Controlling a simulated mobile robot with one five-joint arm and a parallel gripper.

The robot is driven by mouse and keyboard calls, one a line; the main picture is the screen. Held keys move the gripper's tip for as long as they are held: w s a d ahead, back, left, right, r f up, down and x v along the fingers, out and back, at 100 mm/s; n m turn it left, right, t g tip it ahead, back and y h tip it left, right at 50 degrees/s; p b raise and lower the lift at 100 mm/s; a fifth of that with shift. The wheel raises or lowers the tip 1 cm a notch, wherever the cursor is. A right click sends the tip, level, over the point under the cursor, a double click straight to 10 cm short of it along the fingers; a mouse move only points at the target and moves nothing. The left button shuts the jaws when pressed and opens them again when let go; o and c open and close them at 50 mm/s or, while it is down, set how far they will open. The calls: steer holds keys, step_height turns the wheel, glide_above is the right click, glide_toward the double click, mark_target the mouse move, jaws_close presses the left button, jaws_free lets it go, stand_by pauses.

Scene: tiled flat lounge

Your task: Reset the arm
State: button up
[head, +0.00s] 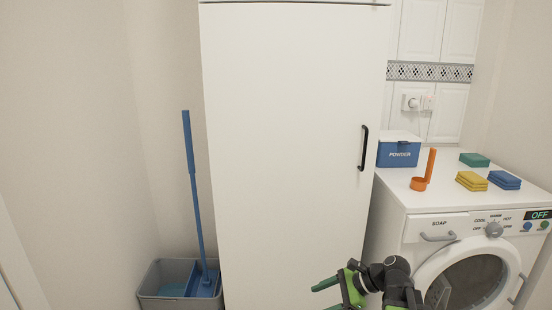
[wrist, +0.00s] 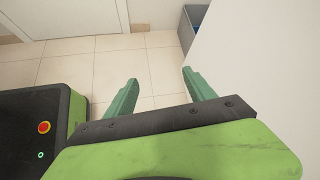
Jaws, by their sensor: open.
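My gripper (head: 331,294) shows at the bottom of the head view, in front of the lower part of a tall white cabinet (head: 290,150). In the wrist view my gripper (wrist: 158,88) has its two green fingers spread apart with nothing between them. Tiled floor shows beyond the fingers. The cabinet's pale side lies close on the right of the wrist view. Part of my arm shows at the lower right of the head view, in front of the washing machine (head: 420,235).
A grey bucket (head: 160,292) with a blue mop (head: 190,160) stands left of the cabinet. On the washing machine are a blue powder box (head: 398,154), an orange scoop (head: 419,184) and green (head: 474,159), yellow (head: 471,181) and blue sponges (head: 504,180). The cabinet door, with a black handle (head: 363,148), is shut.

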steer(key=s+a+f+n+g+h, duration=0.3)
steer(key=s+a+f+n+h, duration=0.3)
steer(key=n, duration=0.4)
steer(key=w+d+f+n+h, duration=0.1)
steer(key=d+f+n+h, duration=0.25)
steer(key=d+n, duration=0.35)
step_height(320, 180, up, 34)
steer(key=p, duration=3.3)
steer(key=shift+w+r+p, duration=0.15)
steer(key=shift+r+p, duration=0.1)
steer(key=shift+p, duration=0.15)
